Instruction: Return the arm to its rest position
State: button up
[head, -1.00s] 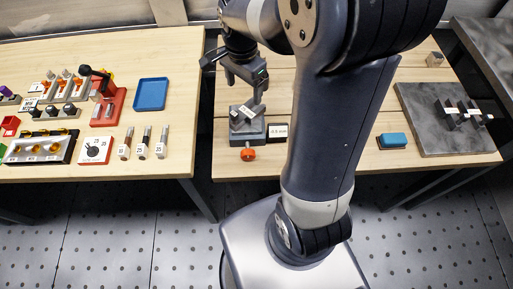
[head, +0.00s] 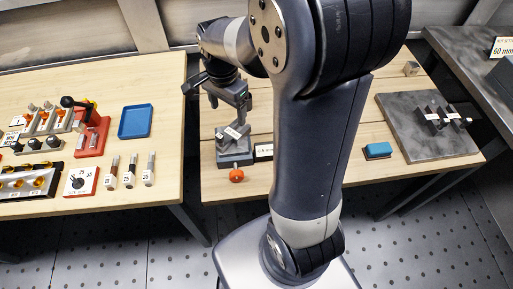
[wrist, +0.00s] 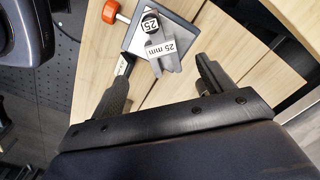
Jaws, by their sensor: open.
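My arm rises from its base through the middle of the head view and bends over to the left. My gripper (head: 226,92) hangs over the near left part of the right-hand table. In the wrist view its two fingers (wrist: 165,82) are spread apart with nothing between them. Beyond the fingertips is a grey fixture (wrist: 162,45) with a "25 mm" label and an orange knob (wrist: 110,10). The same fixture (head: 235,158) stands below the gripper in the head view. I cannot tell the exact gap between them.
The left table (head: 165,80) carries a blue tray (head: 135,121), a red lever press (head: 92,138) and several labelled parts. The right table has a blue block (head: 378,150) and a dark plate (head: 400,115) with black blocks. A grey bench (head: 470,75) stands at far right.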

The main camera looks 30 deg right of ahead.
aim_at(231, 135)
dwell(0.4)
notch_tip(231, 135, down, 11)
jog(key=shift+r, duration=0.2)
jog(key=shift+r+p, duration=0.25)
jog(key=shift+p, duration=0.2)
